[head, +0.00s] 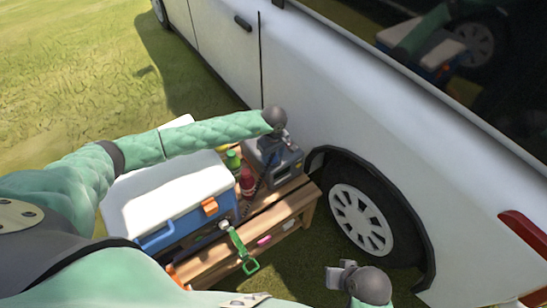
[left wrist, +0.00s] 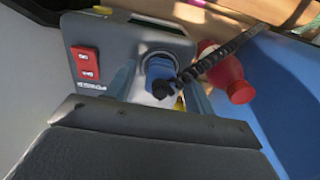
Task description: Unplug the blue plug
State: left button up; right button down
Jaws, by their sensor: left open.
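The blue plug (left wrist: 160,72) sits in a round socket on the face of a grey power box (left wrist: 112,32), with a black coiled cable (left wrist: 222,52) running from it to the upper right. My left gripper (left wrist: 160,88) is open, with one finger on each side of the plug; I cannot tell whether they touch it. In the head view my left gripper (head: 271,143) is above the grey power box (head: 287,164), and the plug is hidden there. My right gripper (head: 341,274) is at the lower right, away from the box; its jaws are unclear.
A red bottle (head: 248,182) and a green bottle (head: 233,160) stand beside the box. A blue cooler with a white lid (head: 165,196) fills the left of the wooden table (head: 295,200). A white vehicle (head: 360,100) stands close behind. A red switch (left wrist: 86,63) is on the box.

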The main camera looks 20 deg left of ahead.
pick_arm(q)
jog(key=shift+b, duration=0.65)
dwell(0.8)
grip_shut()
dwell(0.3)
jog(key=shift+r, duration=0.15)
jog(key=shift+r+p, duration=0.3)
jog(key=shift+r, duration=0.5)
jog(key=shift+r+p, duration=0.3)
jog(key=shift+r, duration=1.75)
